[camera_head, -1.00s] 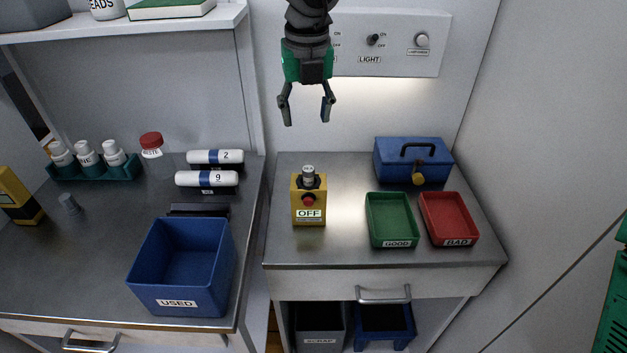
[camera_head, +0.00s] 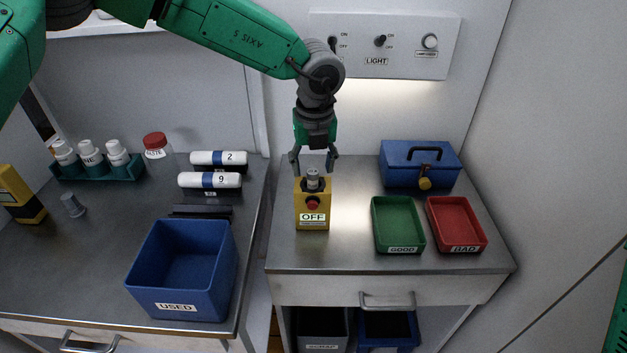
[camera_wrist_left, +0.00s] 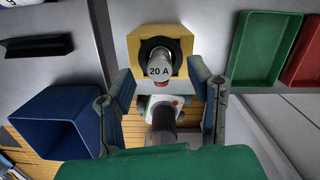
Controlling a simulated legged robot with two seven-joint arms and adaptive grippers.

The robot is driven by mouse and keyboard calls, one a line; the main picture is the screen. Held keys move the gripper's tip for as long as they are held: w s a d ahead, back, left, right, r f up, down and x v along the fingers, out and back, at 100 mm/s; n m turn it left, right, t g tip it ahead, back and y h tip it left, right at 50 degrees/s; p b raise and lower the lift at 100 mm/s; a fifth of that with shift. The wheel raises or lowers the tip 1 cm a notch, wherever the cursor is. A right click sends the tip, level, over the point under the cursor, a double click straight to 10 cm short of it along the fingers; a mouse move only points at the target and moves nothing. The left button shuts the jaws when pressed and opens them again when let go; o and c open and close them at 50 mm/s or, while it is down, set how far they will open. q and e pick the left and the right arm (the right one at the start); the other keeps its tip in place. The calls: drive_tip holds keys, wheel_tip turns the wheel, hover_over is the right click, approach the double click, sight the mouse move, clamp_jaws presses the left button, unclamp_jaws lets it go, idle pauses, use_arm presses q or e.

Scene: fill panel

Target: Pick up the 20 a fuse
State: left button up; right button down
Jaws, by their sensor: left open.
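The 20 A fuse (camera_head: 312,181) is a small grey cylinder standing upright in the top of a yellow box (camera_head: 312,205). The box has a red button and an OFF label on its front. In the left wrist view the fuse (camera_wrist_left: 159,66) shows its white "20 A" cap in a dark round socket. My left gripper (camera_head: 314,168) is open, pointing down just above the fuse. In the wrist view its fingers (camera_wrist_left: 160,95) stand apart to either side below the fuse, not touching it. My right gripper is not in view.
A green GOOD tray (camera_head: 397,250) and a red BAD tray (camera_head: 463,249) stand to the right, before a blue toolbox (camera_head: 400,176). A blue USED bin (camera_head: 150,285) stands on the left counter. The wall panel (camera_head: 385,67) has switches. Counter space around the yellow box is free.

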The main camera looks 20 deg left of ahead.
sight(313, 171)
use_arm(q)
drive_tip(key=shift+w+a+f, duration=0.1)
drive_tip(key=shift+w+f, duration=0.1)
drive_tip(key=shift+f, duration=1.3)
clamp_jaws()
drive_tip(key=shift+r, duration=0.1)
